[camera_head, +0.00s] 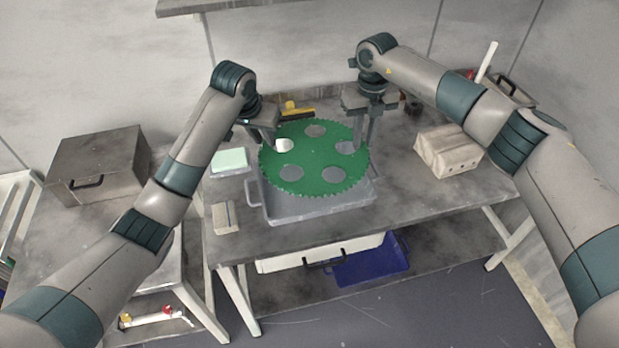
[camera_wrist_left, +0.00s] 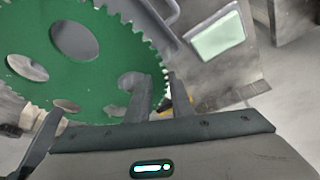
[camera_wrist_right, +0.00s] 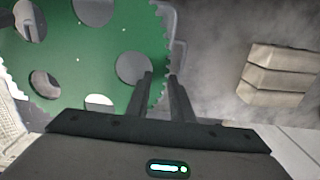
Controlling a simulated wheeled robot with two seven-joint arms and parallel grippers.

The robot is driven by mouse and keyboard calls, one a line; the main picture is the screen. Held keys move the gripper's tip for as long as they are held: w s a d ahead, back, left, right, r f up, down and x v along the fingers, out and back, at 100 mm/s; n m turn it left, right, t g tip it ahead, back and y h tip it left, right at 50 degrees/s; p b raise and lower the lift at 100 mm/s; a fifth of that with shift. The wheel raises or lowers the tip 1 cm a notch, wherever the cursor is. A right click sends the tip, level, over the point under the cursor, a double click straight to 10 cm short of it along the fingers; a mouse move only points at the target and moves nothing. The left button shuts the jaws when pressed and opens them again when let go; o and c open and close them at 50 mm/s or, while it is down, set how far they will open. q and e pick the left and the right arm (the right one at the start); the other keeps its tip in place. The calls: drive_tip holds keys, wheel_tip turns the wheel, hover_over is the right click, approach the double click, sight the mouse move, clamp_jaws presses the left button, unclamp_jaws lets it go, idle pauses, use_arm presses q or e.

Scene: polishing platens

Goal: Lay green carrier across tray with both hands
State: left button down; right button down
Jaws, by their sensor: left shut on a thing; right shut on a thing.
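The green carrier (camera_head: 315,172) is a toothed disc with several round holes. It lies over the grey tray (camera_head: 320,208) in the head view; whether it touches the tray I cannot tell. My left gripper (camera_head: 275,145) is shut on the carrier's far left edge. My right gripper (camera_head: 366,148) is shut on its far right edge. The carrier also fills much of the left wrist view (camera_wrist_left: 110,60) and the right wrist view (camera_wrist_right: 95,60), with its rim between the fingers in each. The carrier hides most of the tray's inside.
A pale green pad (camera_head: 229,161) and a small block (camera_head: 225,217) stand left of the tray. A ridged beige block (camera_head: 448,151) is to the right. A yellow-handled tool (camera_head: 295,110) lies behind the carrier. A metal box (camera_head: 98,165) stands on the left table.

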use_arm(q)
drive_tip(key=shift+f, duration=0.15)
use_arm(e)
drive_tip(key=shift+f, duration=0.15)
